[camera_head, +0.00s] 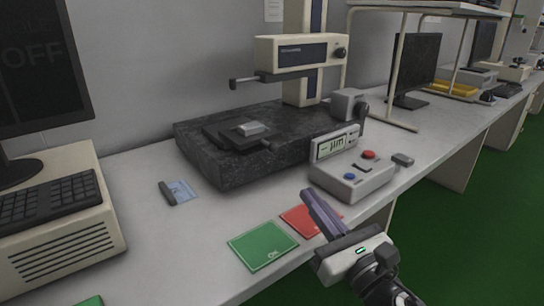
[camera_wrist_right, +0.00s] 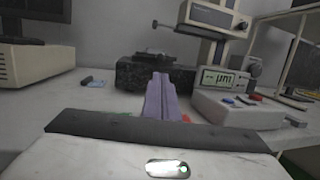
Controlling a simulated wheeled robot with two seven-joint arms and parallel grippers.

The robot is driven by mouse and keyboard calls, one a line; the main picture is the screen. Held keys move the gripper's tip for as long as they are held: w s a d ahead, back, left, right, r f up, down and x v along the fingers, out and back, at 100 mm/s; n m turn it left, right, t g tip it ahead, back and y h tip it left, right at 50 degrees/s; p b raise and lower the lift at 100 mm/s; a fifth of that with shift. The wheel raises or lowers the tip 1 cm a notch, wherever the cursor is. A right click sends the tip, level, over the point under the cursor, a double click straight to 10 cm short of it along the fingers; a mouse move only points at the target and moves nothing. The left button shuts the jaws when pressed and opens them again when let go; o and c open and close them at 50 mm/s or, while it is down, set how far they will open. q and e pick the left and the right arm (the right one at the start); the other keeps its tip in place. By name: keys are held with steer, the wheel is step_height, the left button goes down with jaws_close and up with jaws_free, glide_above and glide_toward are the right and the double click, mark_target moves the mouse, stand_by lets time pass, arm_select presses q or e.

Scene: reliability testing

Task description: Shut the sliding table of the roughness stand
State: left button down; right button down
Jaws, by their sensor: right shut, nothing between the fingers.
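The roughness stand has a dark granite base (camera_head: 225,172), a white column and a cream drive unit (camera_head: 295,50) with a stylus arm reaching left. The sliding table (camera_head: 232,136) is a dark plate on the granite, with a small light block (camera_head: 251,128) on it and a dark knob at its front right. I cannot tell how far the table is slid out. My right gripper (camera_head: 314,205) is shut and empty, in front of the stand above the red card. In the right wrist view, its purple fingers (camera_wrist_right: 160,97) are together, with the granite base (camera_wrist_right: 150,76) beyond. My left gripper is not in view.
A control box (camera_head: 350,180) with a display and buttons stands right of the granite. A green card (camera_head: 262,244) and a red card (camera_head: 300,220) lie at the front edge. A computer with keyboard (camera_head: 50,200) stands left.

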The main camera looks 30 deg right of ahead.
steer(key=shift+w+r, duration=0.25)
steer(key=shift+w, duration=0.15)
glide_toward(276, 151)
steer(key=p+x, duration=0.1)
steer(key=x, duration=0.4)
steer(key=shift+w+a, duration=0.1)
steer(key=shift+w+r, duration=0.15)
steer(key=shift+w, duration=0.4)
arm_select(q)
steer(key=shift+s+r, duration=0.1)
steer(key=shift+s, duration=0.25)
arm_select(e)
steer(key=shift+w, duration=0.1)
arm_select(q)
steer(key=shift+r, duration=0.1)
